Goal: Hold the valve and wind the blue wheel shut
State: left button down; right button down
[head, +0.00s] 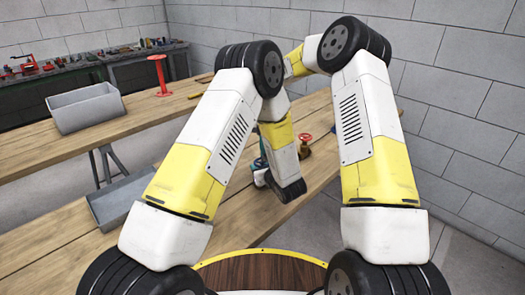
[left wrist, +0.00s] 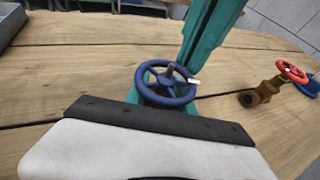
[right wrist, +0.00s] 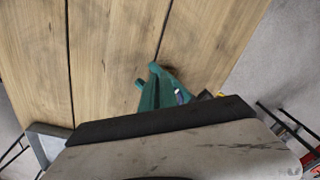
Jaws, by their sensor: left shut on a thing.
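The blue wheel (left wrist: 168,84) shows in the left wrist view, with a dark stem at its hub. Teal finger parts of my left gripper (left wrist: 163,100) lie on both sides beneath it, shut on the valve, whose body is mostly hidden. A long teal piece (left wrist: 208,35), apparently a finger of my right gripper, slants down behind the wheel's right side; I cannot tell if it touches. In the right wrist view, teal fingers of my right gripper (right wrist: 158,88) show over the table beside a blue sliver. Their opening is unclear. My arms hide most of this in the head view.
A brass valve with a red wheel (left wrist: 292,71) stands to the right on the wooden table (head: 60,165). A grey bin (head: 85,107) sits at the left, another (head: 115,203) at the table's left edge. A red stand (head: 161,75) is farther back. Block walls enclose the right.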

jog(key=shift+s+d, duration=0.5)
jog(key=shift+d, duration=0.35)
dwell(0.3)
notch_tip(320, 180, up, 6)
jog(key=shift+w+d, duration=0.2)
jog(key=shift+w, duration=0.25)
dwell(0.4)
jog(key=a+f, duration=0.4)
jog(key=f, duration=0.2)
jog(key=shift+w, duration=0.2)
dwell(0.3)
